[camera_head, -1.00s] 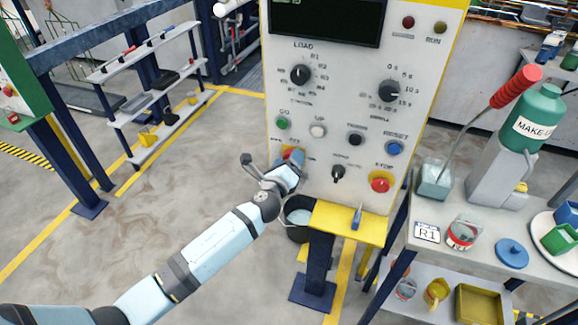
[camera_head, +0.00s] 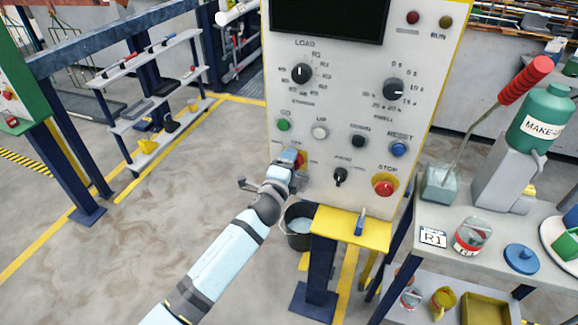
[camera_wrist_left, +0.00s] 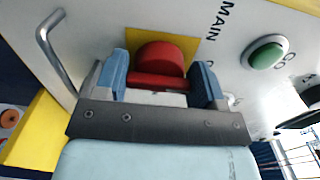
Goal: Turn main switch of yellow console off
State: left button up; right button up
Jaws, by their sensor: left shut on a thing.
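The yellow-edged console (camera_head: 352,55) has a pale front panel with dials and buttons. Its main switch is a red knob (camera_wrist_left: 158,62) on a yellow plate, beside the word MAIN in the left wrist view. In the head view the red of the main switch (camera_head: 301,158) shows just past my fingers. My left gripper (camera_head: 292,158) is at the panel's lower left; in the left wrist view its blue fingertips (camera_wrist_left: 163,80) stand on both sides of the red knob, shut on it. The knob's far side is hidden. My right gripper is not in view.
The green GO button (camera_wrist_left: 267,54) is close to the main switch. A red STOP button (camera_head: 384,186) and a black selector (camera_head: 340,177) lie to the right. A dark bucket (camera_head: 298,226) stands below. A side table (camera_head: 465,262) holds cans at the right.

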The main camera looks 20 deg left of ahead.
pick_arm(q)
jog(key=shift+n, duration=0.3)
jog(key=o, duration=0.7)
jog(key=shift+s, duration=0.15)
jog(key=s, duration=1.3)
jog(key=shift+s+a+b, duration=0.25)
jog(key=shift+s+b, duration=0.05)
